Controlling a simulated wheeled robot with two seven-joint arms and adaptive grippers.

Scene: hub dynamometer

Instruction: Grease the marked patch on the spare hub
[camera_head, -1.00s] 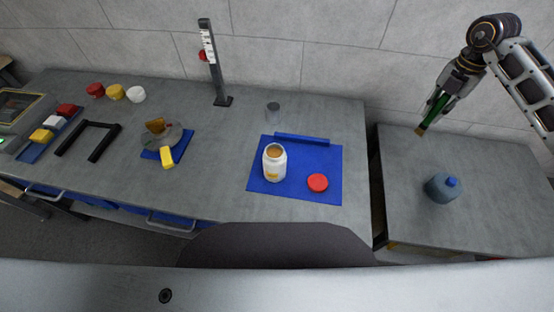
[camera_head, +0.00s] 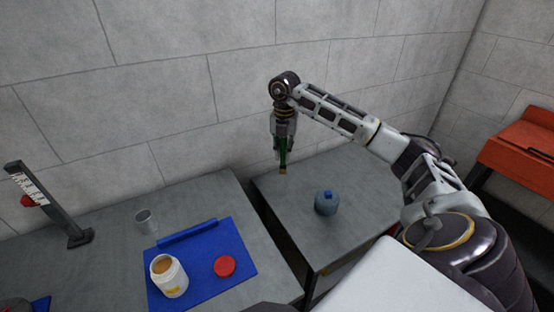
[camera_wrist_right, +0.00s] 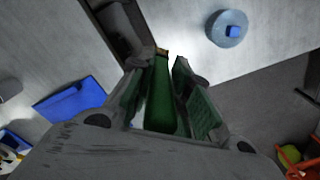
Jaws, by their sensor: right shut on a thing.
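My right gripper (camera_head: 283,160) is shut on a green-handled brush (camera_head: 284,160) with a brown tip pointing down. In the right wrist view the green handle (camera_wrist_right: 162,100) lies between the fingers. The gripper holds it above the back left of the right table, left of and apart from a round blue-grey body (camera_head: 326,205), seemingly the spare hub. A small blue patch (camera_head: 327,194) shows on its top; it also shows in the wrist view (camera_wrist_right: 233,31). An open white jar (camera_head: 170,278) with amber contents, seemingly grease, stands on the left table. My left gripper is out of view.
The jar stands on a blue mat (camera_head: 220,285) with a red lid (camera_head: 224,266) beside it. A grey cup (camera_head: 146,222) and dark post (camera_head: 62,215) stand behind. A gap separates the two tables. An orange-red cabinet (camera_head: 520,145) is far right.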

